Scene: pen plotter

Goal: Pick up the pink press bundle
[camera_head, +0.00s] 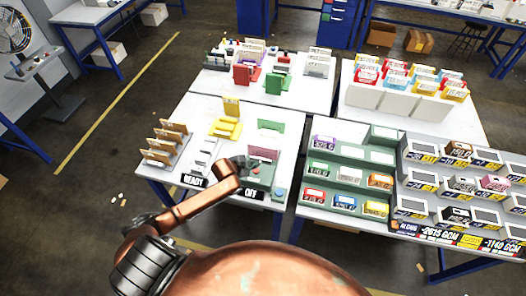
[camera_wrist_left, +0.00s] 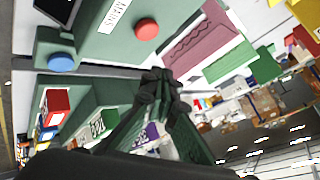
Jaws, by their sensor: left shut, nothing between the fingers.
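The pink press bundle seems to be the flat dusky-pink piece (camera_head: 264,154) at the right end of the near left table, next to a green press body. In the left wrist view the pink piece (camera_wrist_left: 208,38) lies between a green strip and the green body with a red button. My left gripper (camera_head: 247,163) is just left of and slightly below it in the head view. In the left wrist view my left gripper (camera_wrist_left: 160,78) is shut and empty, apart from the pink piece in the picture. My right gripper is not in view.
Wooden racks (camera_head: 167,142) and yellow parts (camera_head: 226,125) stand on the same table. A green-and-grey shelf unit (camera_head: 390,180) with small boxes stands to the right, across a narrow gap.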

